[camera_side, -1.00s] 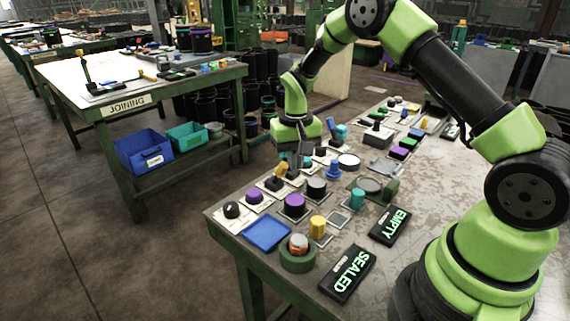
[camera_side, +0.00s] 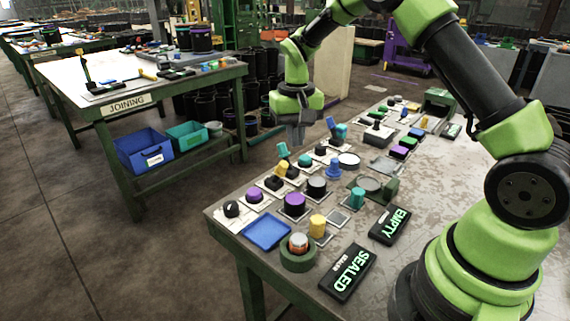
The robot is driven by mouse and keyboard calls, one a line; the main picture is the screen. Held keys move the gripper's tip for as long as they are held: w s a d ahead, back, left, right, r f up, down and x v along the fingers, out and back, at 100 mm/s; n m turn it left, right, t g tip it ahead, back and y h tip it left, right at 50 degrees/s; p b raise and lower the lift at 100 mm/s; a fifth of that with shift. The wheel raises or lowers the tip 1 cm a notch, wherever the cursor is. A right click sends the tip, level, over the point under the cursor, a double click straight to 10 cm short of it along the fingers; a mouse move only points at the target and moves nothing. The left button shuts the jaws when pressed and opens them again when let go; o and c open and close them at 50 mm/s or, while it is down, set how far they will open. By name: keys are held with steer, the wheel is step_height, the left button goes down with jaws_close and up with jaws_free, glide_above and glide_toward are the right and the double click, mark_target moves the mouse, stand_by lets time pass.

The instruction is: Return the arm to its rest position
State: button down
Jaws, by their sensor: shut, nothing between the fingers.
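My gripper (camera_side: 297,140) hangs pointing down above the far left edge of the work table (camera_side: 440,200). Its fingers are shut with nothing between them. It is clear of the parts below it. A teal piece (camera_side: 283,150) and a yellow piece (camera_side: 282,169) stand tilted just below and to the left of it. A blue piece (camera_side: 331,124) stands to its right.
The table carries several dark and purple cylinders (camera_side: 294,205), a blue tray (camera_side: 267,231), a green ring (camera_side: 298,258), and signs reading SEALED (camera_side: 347,272) and EMPTY (camera_side: 390,226). A JOINING bench (camera_side: 125,104) stands behind at left.

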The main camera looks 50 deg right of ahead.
steer(key=s+a+r+n+t, duration=0.1)
steer(key=s+a+r+t, duration=0.15)
steer(key=s+r, duration=0.4)
steer(key=s+a+r+t, duration=0.1)
steer(key=s+a+r, duration=0.25)
steer(key=r, duration=0.55)
steer(key=s+a+r+n+t+y, duration=0.1)
steer(key=s+a+t+y, duration=0.1)
steer(key=s, duration=1)
steer(key=shift+s+a+t, duration=0.3)
steer(key=shift+a+t, duration=0.55)
steer(key=shift+a, duration=0.2)
steer(key=shift+r, duration=0.1)
